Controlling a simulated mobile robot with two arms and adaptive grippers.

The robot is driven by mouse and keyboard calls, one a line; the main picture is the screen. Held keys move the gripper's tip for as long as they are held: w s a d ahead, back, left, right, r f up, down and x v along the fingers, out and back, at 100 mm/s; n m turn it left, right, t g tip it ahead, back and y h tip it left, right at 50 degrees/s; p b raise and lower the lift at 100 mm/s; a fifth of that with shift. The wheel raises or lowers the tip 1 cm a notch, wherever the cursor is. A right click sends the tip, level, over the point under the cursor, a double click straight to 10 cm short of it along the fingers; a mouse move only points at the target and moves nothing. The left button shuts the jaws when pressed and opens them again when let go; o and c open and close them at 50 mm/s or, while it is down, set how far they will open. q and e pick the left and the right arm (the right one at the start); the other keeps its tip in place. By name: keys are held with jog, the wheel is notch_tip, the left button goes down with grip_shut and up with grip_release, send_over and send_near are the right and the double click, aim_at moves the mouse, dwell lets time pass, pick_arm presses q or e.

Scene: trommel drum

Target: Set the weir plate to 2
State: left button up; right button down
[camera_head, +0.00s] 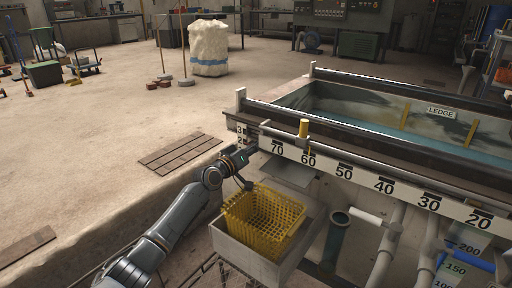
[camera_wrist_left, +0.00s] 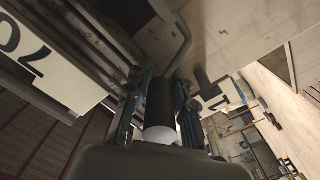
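A small upright number scale (camera_head: 240,136) is on the tank's near left corner, with 3 and 2 readable; my gripper and wrist hide its lower part. My left gripper (camera_head: 247,160) is at this corner, just below the scale. In the left wrist view, a black cylindrical handle with a pale end (camera_wrist_left: 160,108) lies between the two fingers of the left gripper (camera_wrist_left: 157,98). The fingers flank it closely; whether both press on it is unclear. I cannot make out the weir plate's edge or its setting. My right gripper is not in view.
A yellow mesh basket (camera_head: 262,222) sits in a grey box (camera_head: 232,247) right below my left gripper. Pipes (camera_head: 385,245) stand at the right. The floor at left is mostly clear.

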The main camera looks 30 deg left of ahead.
pick_arm(q)
jog(key=shift+s+r, duration=0.1)
jog(key=s, duration=0.8)
jog(key=s+a, duration=0.1)
jog(key=s, duration=0.3)
dwell(0.6)
